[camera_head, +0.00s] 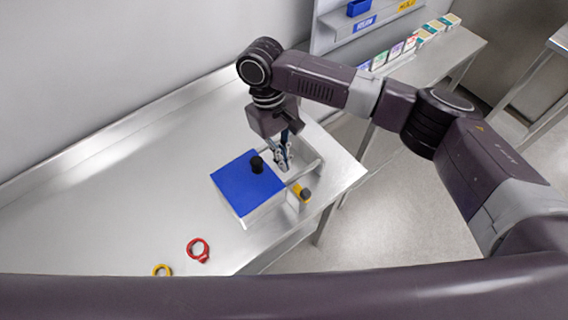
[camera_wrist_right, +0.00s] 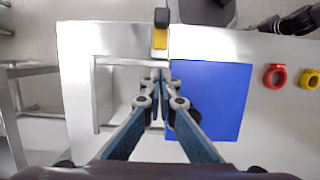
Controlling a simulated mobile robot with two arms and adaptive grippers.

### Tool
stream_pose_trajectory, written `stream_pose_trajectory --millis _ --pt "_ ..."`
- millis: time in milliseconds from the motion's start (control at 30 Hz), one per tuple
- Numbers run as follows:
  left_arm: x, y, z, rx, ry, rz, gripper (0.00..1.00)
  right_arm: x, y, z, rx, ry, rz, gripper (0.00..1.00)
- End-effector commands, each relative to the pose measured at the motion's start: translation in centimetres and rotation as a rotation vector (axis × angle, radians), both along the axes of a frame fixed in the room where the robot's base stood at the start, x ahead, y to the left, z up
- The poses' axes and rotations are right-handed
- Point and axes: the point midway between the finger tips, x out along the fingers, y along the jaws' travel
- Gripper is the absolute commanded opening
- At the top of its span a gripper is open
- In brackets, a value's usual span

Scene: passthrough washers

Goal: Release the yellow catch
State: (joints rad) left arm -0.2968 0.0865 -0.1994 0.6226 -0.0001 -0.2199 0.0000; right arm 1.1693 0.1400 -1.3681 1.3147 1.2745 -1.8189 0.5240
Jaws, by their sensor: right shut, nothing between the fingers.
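The yellow catch (camera_head: 298,190) with a black knob sits on the near right edge of the metal box in the head view. In the right wrist view the catch (camera_wrist_right: 160,38) is at the top centre, its black end pointing away from the box. A blue lid (camera_head: 240,184) with a black knob (camera_head: 257,164) covers the left part of the box; the lid also fills the middle right of the wrist view (camera_wrist_right: 222,95). My right gripper (camera_head: 283,166) is shut and empty, pointing down beside the lid's knob, apart from the catch. My left gripper is not in view.
A red ring-shaped piece (camera_head: 199,250) and a yellow one (camera_head: 162,270) lie on the metal table (camera_head: 120,190), left of the box. The box's uncovered part (camera_wrist_right: 115,95) shows beside the lid. A wall shelf (camera_head: 345,38) and several small boxes (camera_head: 410,42) stand at the back right.

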Motion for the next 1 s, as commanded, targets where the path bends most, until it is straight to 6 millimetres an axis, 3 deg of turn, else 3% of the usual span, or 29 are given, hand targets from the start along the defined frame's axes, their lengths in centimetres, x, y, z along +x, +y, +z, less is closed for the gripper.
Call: stream_pose_trajectory --millis 200,500,1000 --pt "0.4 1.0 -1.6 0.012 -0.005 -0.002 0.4 0.8 0.5 3.1 0.0 -0.002 -0.001 0.0" --pt "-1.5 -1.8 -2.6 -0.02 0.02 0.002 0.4 1.6 1.1 7.4 -0.001 -0.001 -0.002 0.0" --pt "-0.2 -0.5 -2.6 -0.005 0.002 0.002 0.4 1.7 1.2 8.0 -0.002 0.001 -0.001 0.0"
